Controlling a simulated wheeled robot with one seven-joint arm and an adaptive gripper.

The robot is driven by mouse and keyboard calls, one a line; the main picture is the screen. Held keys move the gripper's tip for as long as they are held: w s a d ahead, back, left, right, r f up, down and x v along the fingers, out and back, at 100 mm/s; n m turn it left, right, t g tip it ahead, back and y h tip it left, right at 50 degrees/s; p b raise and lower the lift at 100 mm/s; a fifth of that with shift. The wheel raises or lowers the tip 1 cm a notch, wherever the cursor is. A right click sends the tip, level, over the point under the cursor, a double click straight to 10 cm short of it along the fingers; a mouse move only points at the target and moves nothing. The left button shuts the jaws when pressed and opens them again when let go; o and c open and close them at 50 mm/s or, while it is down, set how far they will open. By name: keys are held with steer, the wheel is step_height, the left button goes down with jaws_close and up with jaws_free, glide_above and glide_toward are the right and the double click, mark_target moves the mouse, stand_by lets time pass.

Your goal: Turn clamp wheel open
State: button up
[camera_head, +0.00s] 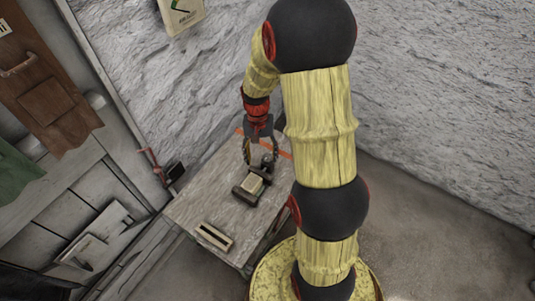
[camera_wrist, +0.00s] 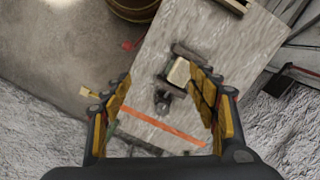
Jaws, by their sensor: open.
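A dark clamp (camera_head: 247,192) stands on the wooden table (camera_head: 205,200), with a pale block (camera_head: 252,184) between its jaws. In the wrist view the block (camera_wrist: 179,72) and the small dark clamp wheel (camera_wrist: 163,102) lie in the gap between my fingers. In the head view the wheel (camera_head: 268,161) is partly hidden by my gripper. My gripper (camera_head: 261,157) points down over the wheel end of the clamp. In the wrist view my gripper (camera_wrist: 162,84) is open, a yellow-padded finger on each side, holding nothing. I cannot tell its exact height above the wheel.
An orange strip (camera_wrist: 160,126) crosses the table near the wheel. A slotted pale box (camera_head: 214,236) lies near the table's front edge. A red and black item (camera_head: 152,165) is beside the table at left. Rough white walls stand behind; bare table lies left of the clamp.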

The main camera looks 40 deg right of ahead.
steer(key=w+d+f+m+p, duration=0.2)
steer(key=w+d+f+m, duration=0.15)
steer(key=f, duration=0.45)
steer(key=w+d+f+m+p, duration=0.2)
steer(key=d+f+m, duration=0.25)
steer(key=f, duration=0.25)
steer(key=m+t, duration=0.1)
steer(key=m, duration=0.5)
glide_above(268, 157)
step_height(268, 157, down, 3)
steer(key=shift+s+a+f+h, duration=0.1)
steer(key=shift+a+h, duration=0.05)
steer(key=shift+h, duration=0.15)
steer(key=shift+w+m, duration=0.2)
steer(key=shift+m, duration=0.6)
steer(key=shift+f+b, duration=0.3)
steer(key=shift+f, duration=3.5)
steer(key=c, duration=0.3)
steer(key=c, duration=0.8)
steer(key=shift+c, duration=0.3)
